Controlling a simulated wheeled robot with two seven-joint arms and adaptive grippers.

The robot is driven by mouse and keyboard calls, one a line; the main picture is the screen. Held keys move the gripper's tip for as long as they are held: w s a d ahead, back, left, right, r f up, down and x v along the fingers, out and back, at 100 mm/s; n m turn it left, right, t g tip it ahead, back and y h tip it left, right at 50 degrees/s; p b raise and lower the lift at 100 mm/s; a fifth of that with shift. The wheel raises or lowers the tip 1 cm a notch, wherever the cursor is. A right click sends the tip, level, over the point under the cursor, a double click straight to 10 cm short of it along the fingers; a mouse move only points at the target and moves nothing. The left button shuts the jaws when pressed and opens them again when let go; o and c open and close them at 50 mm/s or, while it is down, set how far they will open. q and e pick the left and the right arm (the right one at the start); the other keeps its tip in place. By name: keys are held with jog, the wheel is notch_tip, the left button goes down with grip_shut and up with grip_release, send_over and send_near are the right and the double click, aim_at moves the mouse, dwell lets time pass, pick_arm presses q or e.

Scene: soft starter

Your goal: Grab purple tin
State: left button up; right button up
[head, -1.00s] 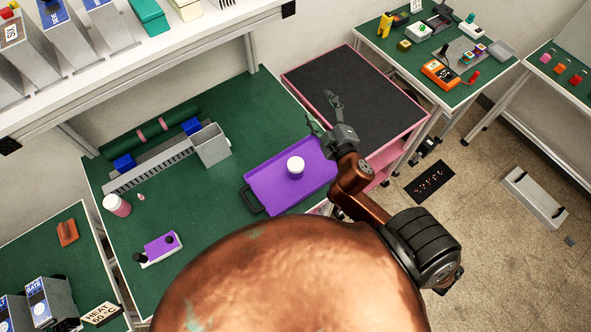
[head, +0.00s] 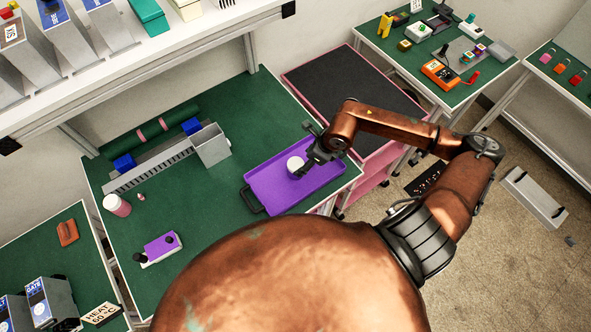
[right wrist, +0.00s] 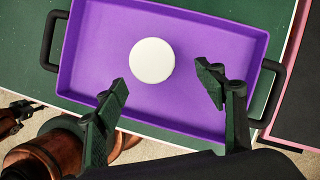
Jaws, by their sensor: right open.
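A small round tin with a white lid (head: 295,165) stands on the purple tray (head: 265,187) on the green table. Its side is mostly hidden in this view. The lid (right wrist: 152,60) also shows in the right wrist view, near the middle of the tray. My right gripper (head: 308,158) is over the tray, close to the right of the tin. In the right wrist view its two fingers (right wrist: 164,84) are spread wide, one on each side of the tin's near edge, with gaps and nothing held. I do not see my left gripper clearly.
The tray has black handles (right wrist: 51,42). Left on the table are a pink bottle with a white cap (head: 117,205), a purple box with black knobs (head: 161,247) and a grey rack (head: 150,170). A black-topped pink cart (head: 320,75) adjoins the table.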

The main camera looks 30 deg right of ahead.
aim_at(296, 168)
jog(key=x, duration=0.2)
jog(key=p+x, duration=0.1)
jog(key=x, duration=0.4)
jog(key=shift+a+f, duration=0.25)
jog(key=shift+a, duration=0.15)
jog(key=c, duration=1.4)
jog(key=shift+r, duration=0.1)
